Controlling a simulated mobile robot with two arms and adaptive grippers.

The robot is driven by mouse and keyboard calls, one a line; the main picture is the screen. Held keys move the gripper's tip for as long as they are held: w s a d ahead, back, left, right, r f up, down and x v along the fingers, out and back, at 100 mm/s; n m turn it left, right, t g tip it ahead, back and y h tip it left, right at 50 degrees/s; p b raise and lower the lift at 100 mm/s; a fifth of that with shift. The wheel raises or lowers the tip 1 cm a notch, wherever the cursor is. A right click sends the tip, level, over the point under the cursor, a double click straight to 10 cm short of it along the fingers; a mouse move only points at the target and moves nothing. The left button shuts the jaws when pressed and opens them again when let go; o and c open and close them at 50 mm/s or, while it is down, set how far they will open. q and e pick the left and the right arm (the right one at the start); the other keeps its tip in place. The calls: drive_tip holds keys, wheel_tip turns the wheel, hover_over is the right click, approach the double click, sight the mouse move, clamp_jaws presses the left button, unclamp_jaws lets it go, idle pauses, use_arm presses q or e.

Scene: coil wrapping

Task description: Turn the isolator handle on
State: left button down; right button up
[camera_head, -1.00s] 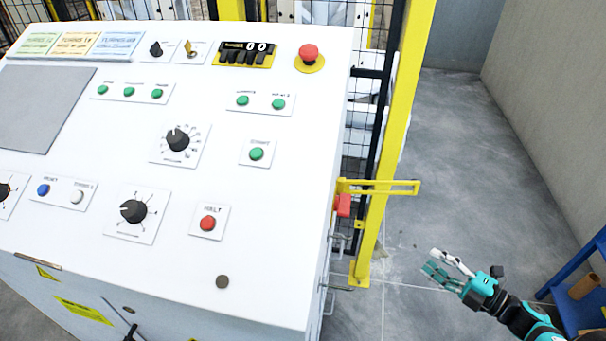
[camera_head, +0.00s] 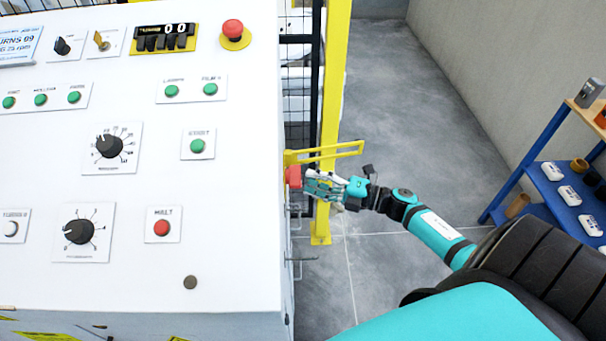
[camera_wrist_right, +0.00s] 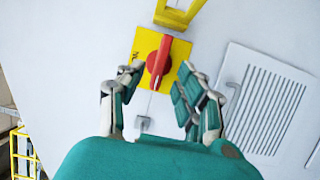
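The isolator handle (camera_wrist_right: 159,62) is a red rotary handle on a yellow plate (camera_wrist_right: 144,43) on the side of the white cabinet. In the right wrist view it stands roughly upright, tilted slightly. In the head view its red edge (camera_head: 293,177) shows at the cabinet's right side. My right gripper (camera_wrist_right: 157,83) is open, with one finger on each side of the handle's lower part. I see a gap on both sides, and it does not look clamped. In the head view the right gripper (camera_head: 308,184) reaches the handle from the right. My left gripper is not in view.
A yellow bracket (camera_head: 325,152) sticks out just above the handle, beside a yellow post (camera_head: 332,90). The white control panel (camera_head: 240,240) carries knobs and buttons. A vented panel (camera_wrist_right: 268,100) lies right of the handle. A blue shelf (camera_head: 560,190) stands at the far right.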

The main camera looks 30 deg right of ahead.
sight(293, 176)
drive_tip(key=shift+x, duration=1.75)
clamp_jaws()
